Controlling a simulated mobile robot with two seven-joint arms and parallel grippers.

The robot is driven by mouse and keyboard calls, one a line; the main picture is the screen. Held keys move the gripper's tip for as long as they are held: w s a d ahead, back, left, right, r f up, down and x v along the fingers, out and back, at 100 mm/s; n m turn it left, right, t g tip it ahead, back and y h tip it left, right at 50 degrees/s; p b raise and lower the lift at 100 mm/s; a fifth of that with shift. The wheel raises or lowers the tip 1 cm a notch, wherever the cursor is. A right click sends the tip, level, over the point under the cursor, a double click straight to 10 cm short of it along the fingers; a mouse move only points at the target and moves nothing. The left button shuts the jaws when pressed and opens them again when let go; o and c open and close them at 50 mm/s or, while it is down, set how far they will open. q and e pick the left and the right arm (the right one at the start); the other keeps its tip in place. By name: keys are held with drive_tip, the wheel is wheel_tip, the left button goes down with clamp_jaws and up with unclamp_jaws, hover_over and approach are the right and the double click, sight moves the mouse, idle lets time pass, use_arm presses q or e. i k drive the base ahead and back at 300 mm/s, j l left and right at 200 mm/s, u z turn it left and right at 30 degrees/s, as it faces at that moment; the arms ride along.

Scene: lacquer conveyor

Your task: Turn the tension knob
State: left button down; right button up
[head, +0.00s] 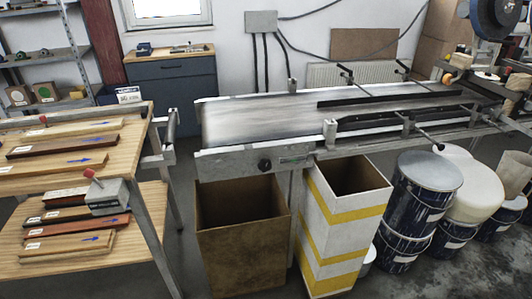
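A dark round knob (265,164) sits on the front side plate of the conveyor (238,121), near its left end. Neither of my grippers shows in the head view, and nothing is seen touching the knob.
An open brown bin (243,240) and a white bin with yellow stripes (322,246) stand below the conveyor's front. Several paint drums (418,212) stand to the right. A wooden rack (154,130) with boards is at left. Floor shows between rack and brown bin.

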sight(264, 165)
drive_tip(key=i+l, duration=0.15)
drive_tip(key=l, duration=0.2)
drive_tip(key=i+l, duration=0.2)
drive_tip(key=l, duration=0.15)
drive_tip(key=i+l, duration=0.15)
drive_tip(key=l, duration=0.2)
drive_tip(key=i+l, duration=0.2)
drive_tip(key=l, duration=0.15)
drive_tip(key=i+l, duration=0.15)
drive_tip(key=l, duration=0.2)
